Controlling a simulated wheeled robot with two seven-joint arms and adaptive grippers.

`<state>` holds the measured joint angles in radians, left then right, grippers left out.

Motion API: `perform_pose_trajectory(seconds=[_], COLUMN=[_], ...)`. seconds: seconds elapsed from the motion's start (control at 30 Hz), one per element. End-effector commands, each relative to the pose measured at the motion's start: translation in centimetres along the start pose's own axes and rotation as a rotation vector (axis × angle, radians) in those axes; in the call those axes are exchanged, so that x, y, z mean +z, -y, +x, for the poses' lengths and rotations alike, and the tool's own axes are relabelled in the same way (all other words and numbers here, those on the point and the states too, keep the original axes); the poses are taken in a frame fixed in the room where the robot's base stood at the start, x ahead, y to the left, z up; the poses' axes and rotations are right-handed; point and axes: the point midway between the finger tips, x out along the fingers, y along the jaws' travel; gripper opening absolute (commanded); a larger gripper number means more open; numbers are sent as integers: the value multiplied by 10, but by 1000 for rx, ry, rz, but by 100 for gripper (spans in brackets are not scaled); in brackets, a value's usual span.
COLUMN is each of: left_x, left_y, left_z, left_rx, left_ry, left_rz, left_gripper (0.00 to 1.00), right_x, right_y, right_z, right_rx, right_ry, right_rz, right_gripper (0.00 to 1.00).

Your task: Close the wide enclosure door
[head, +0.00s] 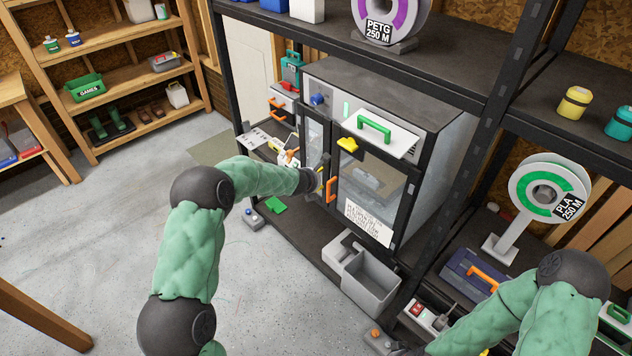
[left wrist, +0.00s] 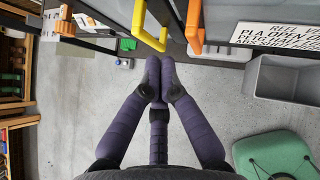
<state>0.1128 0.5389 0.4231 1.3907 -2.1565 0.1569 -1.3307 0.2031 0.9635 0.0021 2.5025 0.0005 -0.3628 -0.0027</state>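The printer enclosure (head: 440,130) stands on the shelf's lower deck. Its wide door (head: 372,185) has a dark frame, a clear pane, a white printed label (head: 369,222) and an orange handle (head: 331,190). It looks near the front face; I cannot tell whether a small gap remains. A narrower door (head: 313,142) is to its left, with a yellow handle (left wrist: 150,28). In the left wrist view, my left gripper (left wrist: 159,66) has its purple fingers together, empty, just short of the yellow handle and left of the orange handle (left wrist: 194,27).
A grey bin (head: 370,279) sits below the wide door. A green-handled panel (head: 380,136) juts out at the enclosure's upper front. A black shelf post (head: 455,185) stands at right, with a green spool (head: 541,190) beyond it. Open floor lies at left.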

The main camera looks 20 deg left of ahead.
Motion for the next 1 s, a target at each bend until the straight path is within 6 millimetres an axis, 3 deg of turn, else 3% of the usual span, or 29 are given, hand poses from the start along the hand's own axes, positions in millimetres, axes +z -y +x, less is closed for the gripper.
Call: perform_pose_trajectory(seconds=[0.4, 0.77, 0.87, 1.0], left_x=[4, 3, -13, -71], left_y=[-23, -27, -20, 6], left_z=[-57, -69, -65, -53], left_rx=[3, 0, -16, -60], left_ry=[1, -3, -34, -156], left_rz=[-2, -7, -70, -340], left_gripper=[0, 0, 0, 0], right_x=[1, 1, 1, 1], right_y=[1, 2, 1, 0], right_z=[-3, -4, -3, 2], right_rx=[0, 0, 0, 0], right_ry=[2, 2, 2, 2], right_rz=[-1, -1, -1, -1], right_gripper=[56, 56, 56, 56])
